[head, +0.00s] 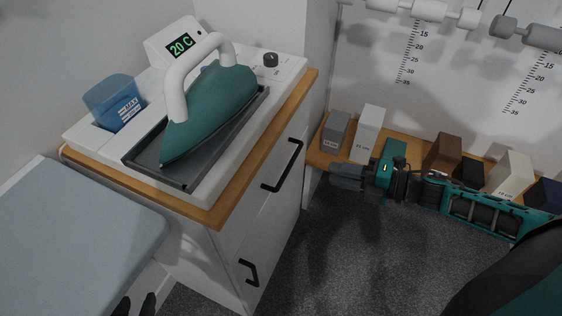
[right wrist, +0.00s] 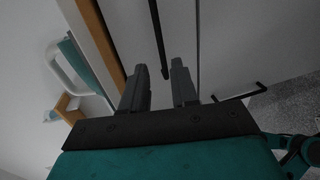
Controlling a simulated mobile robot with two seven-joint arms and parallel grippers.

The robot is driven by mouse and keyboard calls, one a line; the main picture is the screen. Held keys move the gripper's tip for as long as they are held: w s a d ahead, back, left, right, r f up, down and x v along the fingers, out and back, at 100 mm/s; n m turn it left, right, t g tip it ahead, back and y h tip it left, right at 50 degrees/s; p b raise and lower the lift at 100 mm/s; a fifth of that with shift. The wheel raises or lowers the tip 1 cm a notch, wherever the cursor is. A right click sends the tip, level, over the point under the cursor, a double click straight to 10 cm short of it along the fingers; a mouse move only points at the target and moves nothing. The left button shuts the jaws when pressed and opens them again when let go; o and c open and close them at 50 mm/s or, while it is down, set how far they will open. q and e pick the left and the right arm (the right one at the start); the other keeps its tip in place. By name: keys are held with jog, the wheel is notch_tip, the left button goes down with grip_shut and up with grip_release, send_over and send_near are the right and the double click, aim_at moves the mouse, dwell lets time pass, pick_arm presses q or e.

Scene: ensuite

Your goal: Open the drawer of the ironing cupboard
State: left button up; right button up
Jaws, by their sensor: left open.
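The white ironing cupboard (head: 215,255) stands left of centre in the head view, with a wooden edge around its top. Its upper front, the drawer (head: 264,187), looks closed and carries a black bar handle (head: 283,165). That handle also shows in the right wrist view (right wrist: 158,40). My right gripper (head: 334,176) is to the right of the drawer, pointing at the cupboard front. In the right wrist view its two fingers (right wrist: 160,85) are apart and empty, with the handle ahead between them. My left gripper (head: 135,306) is open at the bottom edge, only its fingertips showing.
A lower black handle (head: 249,271) is on the front below the drawer. A teal iron (head: 212,110) and a blue water container (head: 115,100) are on top. An ironing board (head: 75,235) lies at left. A wooden shelf with several boxes (head: 442,152) is behind my right arm.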

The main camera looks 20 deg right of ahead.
aim_at(291, 163)
jog(key=x, duration=1.2)
jog(key=shift+w+a+f+b, duration=0.1)
jog(key=shift+w+a+b, duration=0.1)
jog(key=shift+b, duration=0.2)
jog(key=shift+c, duration=0.3)
grip_shut()
